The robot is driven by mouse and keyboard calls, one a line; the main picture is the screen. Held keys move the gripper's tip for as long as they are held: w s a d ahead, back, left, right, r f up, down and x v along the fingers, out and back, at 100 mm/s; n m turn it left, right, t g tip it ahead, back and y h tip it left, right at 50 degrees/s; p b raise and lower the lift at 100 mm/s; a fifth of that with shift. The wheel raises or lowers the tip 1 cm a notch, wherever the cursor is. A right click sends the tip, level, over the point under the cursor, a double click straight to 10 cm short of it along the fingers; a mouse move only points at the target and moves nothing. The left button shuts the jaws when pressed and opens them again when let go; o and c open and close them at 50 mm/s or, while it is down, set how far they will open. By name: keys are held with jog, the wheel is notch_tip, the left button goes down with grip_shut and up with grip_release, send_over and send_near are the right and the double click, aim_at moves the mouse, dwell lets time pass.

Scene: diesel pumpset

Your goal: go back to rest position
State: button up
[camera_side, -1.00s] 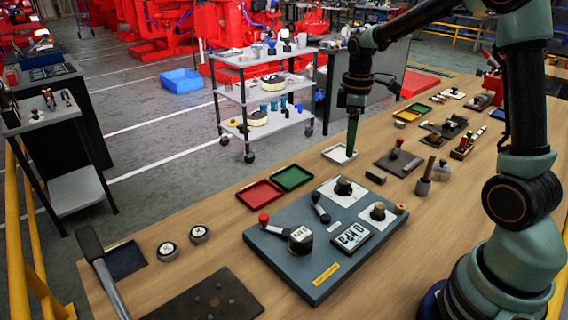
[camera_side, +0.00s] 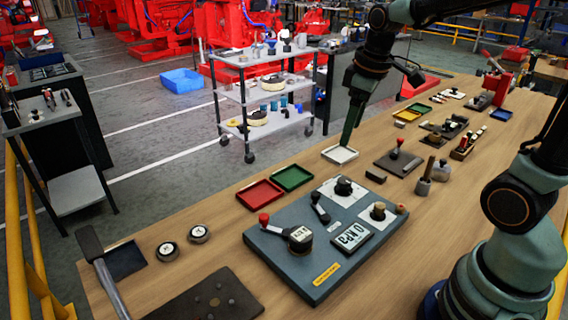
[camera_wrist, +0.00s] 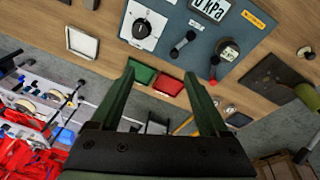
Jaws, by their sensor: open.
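My gripper (camera_side: 346,142) is in the air above the far edge of the bench, near a small white tray (camera_side: 340,154), in the side view. In the wrist view my gripper (camera_wrist: 158,82) shows two green fingers spread apart with nothing between them. The bench below carries a blue-grey panel (camera_side: 280,276) with a red-knobbed lever (camera_side: 264,219), black knobs and a display reading 0 kPa (camera_side: 352,237). The panel also shows in the wrist view (camera_wrist: 205,42).
Red (camera_side: 260,194) and green (camera_side: 292,177) trays lie behind the panel. A black block (camera_side: 375,176), a lever on a dark plate (camera_side: 396,163) and several small parts stand to the right. A shelf trolley (camera_side: 262,98) stands beyond the bench. Air above the panel is clear.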

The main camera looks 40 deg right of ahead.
jog(key=s+a+r+m+t, duration=0.1)
jog(key=s+a+m+t, duration=0.2)
jog(key=s+a, duration=0.3)
jog(key=shift+s+r+m, duration=0.25)
jog(key=shift+s+m, duration=0.1)
jog(key=shift+m, duration=0.15)
